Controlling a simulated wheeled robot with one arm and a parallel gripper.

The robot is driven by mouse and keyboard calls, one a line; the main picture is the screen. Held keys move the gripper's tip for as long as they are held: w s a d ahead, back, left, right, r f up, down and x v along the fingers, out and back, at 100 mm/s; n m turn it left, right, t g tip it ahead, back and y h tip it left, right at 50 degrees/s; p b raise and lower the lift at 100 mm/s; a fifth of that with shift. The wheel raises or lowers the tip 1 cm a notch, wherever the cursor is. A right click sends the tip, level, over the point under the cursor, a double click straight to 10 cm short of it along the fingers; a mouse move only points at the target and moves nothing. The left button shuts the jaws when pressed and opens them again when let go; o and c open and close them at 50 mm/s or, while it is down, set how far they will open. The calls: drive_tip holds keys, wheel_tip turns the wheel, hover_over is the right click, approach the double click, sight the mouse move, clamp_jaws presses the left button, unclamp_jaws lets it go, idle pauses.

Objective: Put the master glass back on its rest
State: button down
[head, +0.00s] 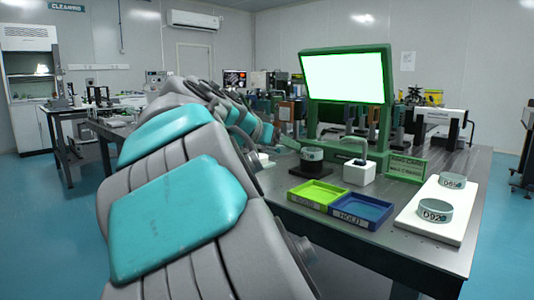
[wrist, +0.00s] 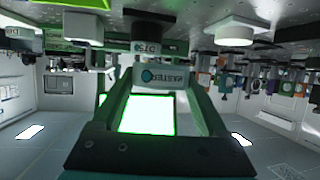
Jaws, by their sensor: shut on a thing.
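The master glass (wrist: 178,77), a pale piece with a "MASTER" label, is held between the tips of my gripper (wrist: 160,80) in the wrist view. That view is upside down. The glass is off the table, and behind it stands a ring labelled like D120 (wrist: 147,47). In the head view my arm hides most of the gripper and I cannot make out the master glass. A low white round piece (head: 264,158) stands left of the labelled ring (head: 312,154) and also shows in the wrist view (wrist: 235,32). I cannot tell whether it is the rest.
A green-framed light panel (head: 343,77) stands at the table's back. A yellow-green tray (head: 317,193), a blue HOLD tray (head: 361,208) and a white board (head: 420,232) with two rings stand in front.

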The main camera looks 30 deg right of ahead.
drive_tip(key=shift+w+a+f, duration=0.1)
drive_tip(key=shift+w+a, duration=0.05)
drive_tip(key=shift+w, duration=0.25)
drive_tip(key=p, duration=0.3)
hover_over(257, 156)
drive_tip(key=shift+s+f, duration=0.2)
drive_tip(key=shift+f, duration=0.55)
drive_tip(key=shift+a+f, duration=0.1)
drive_tip(key=shift+f, duration=1.65)
drive_tip(key=shift+f, duration=0.25)
unclamp_jaws()
drive_tip(key=shift+r, duration=0.1)
drive_tip(key=shift+r, duration=0.25)
drive_tip(key=b+v, duration=0.1)
drive_tip(key=v, duration=1.1)
drive_tip(key=shift+b, duration=0.4)
drive_tip(key=shift+f, duration=0.1)
